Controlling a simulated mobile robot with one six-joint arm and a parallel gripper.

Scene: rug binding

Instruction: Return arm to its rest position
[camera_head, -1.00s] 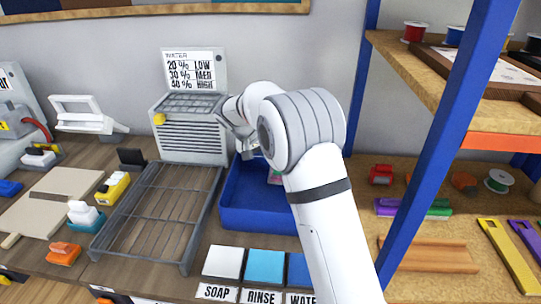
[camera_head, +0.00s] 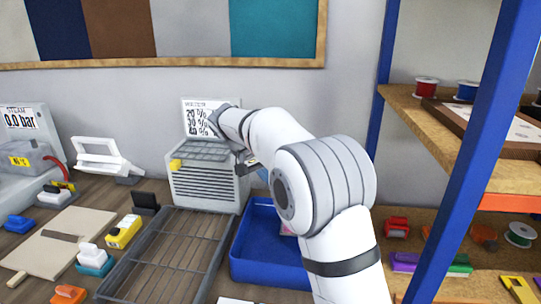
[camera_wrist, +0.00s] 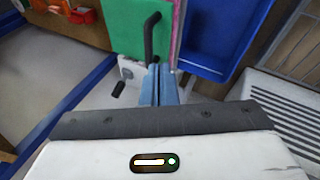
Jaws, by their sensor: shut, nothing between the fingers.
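My white and grey arm rises from the lower right in the head view and bends toward the grey louvred machine. My gripper (camera_head: 256,170) is partly hidden behind the arm, above the back of the blue tray. In the wrist view its two blue fingers (camera_wrist: 157,85) are together with nothing between them. Beyond them, in that picture, are a green panel (camera_wrist: 125,30) and a black handle (camera_wrist: 150,38). I cannot tell whether the fingertips are clear of the handle.
The blue tray (camera_head: 240,255) stands below my arm, with a pinkish thing partly visible inside. A wire rack (camera_head: 165,262) lies left of it. The louvred machine (camera_head: 208,182) stands behind. A blue shelf post (camera_head: 470,130) rises close on the right.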

